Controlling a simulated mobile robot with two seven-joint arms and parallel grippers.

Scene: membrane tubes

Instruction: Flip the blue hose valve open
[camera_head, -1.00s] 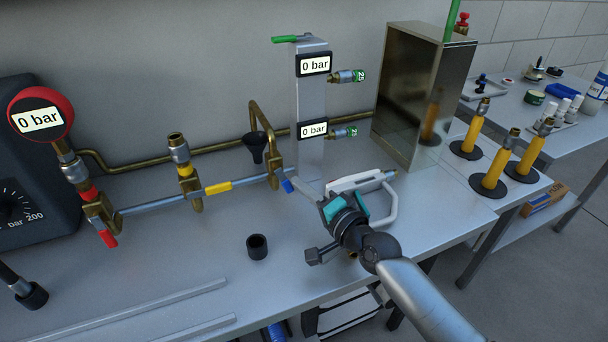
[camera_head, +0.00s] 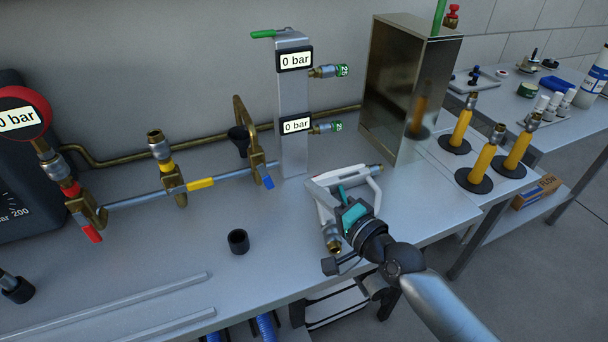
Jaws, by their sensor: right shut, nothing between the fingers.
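The blue valve handle (camera_head: 268,182) is short and points down and slightly right from a brass valve (camera_head: 257,160) at the right end of the pipe run. It stands left of the foot of the upright gauge column. My right gripper (camera_head: 337,193), with teal parts, is in front of the white frame (camera_head: 324,203) on the bench, right of the blue handle and apart from it. It is shut and empty, and its fingertips are hard to make out against the frame. My left gripper is not in view.
A yellow valve handle (camera_head: 201,183) and a red one (camera_head: 92,232) lie along the same pipe. The gauge column (camera_head: 294,105) shows two 0 bar displays. A black cup (camera_head: 238,241) stands in front, and a metal box (camera_head: 406,85) stands behind my right gripper.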

